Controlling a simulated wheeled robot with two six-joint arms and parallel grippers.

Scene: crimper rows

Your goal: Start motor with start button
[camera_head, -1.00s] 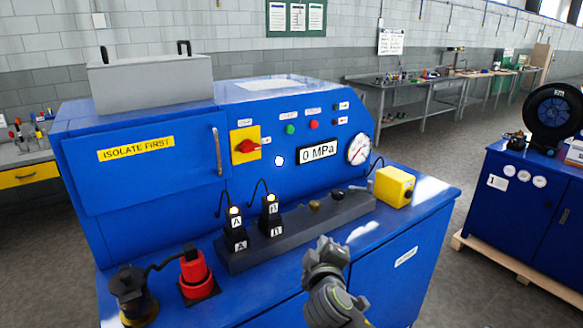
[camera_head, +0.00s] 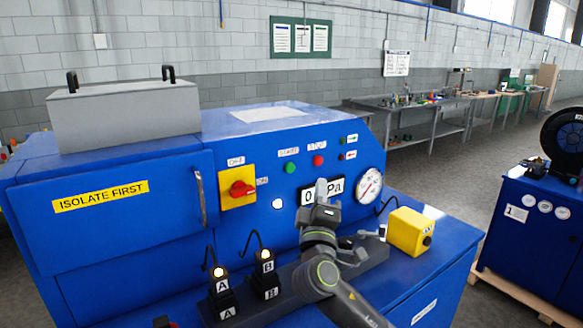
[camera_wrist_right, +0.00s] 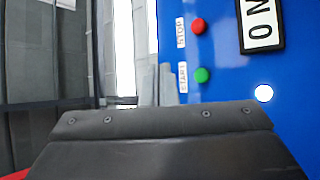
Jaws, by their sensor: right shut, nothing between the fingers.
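The green start button (camera_head: 290,168) is on the upright face of the blue machine, under a START label, left of the red stop button (camera_head: 318,160). My right gripper (camera_head: 322,187) is shut and empty, in front of the pressure display (camera_head: 308,196), covering part of it; it is below and right of the green button in the head view. In the right wrist view the green button (camera_wrist_right: 202,75) lies just right of the fingertips (camera_wrist_right: 155,84), with the red button (camera_wrist_right: 199,26) above. I cannot tell the gap to the panel.
A red rotary switch (camera_head: 242,188) on a yellow plate is left of the buttons. A gauge (camera_head: 369,186) and yellow box (camera_head: 410,231) are at right. Valve plugs A (camera_head: 222,288) and B (camera_head: 266,262) stand on the dark block below. A white lamp (camera_head: 278,203) is lit.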

